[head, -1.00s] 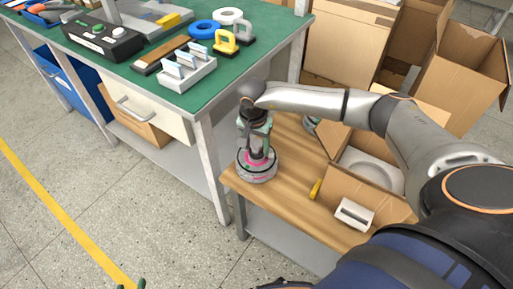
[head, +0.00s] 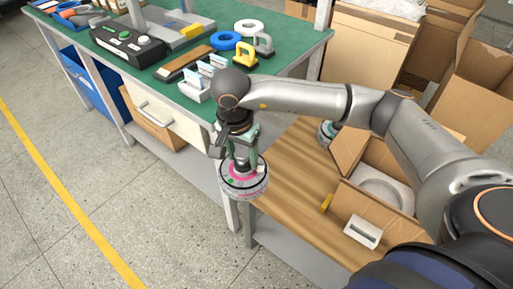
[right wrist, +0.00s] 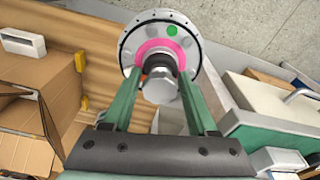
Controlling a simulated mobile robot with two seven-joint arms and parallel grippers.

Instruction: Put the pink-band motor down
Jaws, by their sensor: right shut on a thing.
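The pink-band motor (head: 244,181) is a round grey disc with a pink ring and a green dot. It also shows in the right wrist view (right wrist: 187,62). My right gripper (head: 241,153) points down, its green fingers shut on the motor's central shaft. In the head view the motor overlaps the left end of the wooden table (head: 283,205); it appears raised, partly past that edge. In the right wrist view the fingers (right wrist: 163,92) lie on both sides of the shaft. My left gripper is out of view.
The green workbench (head: 146,82) stands behind left.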

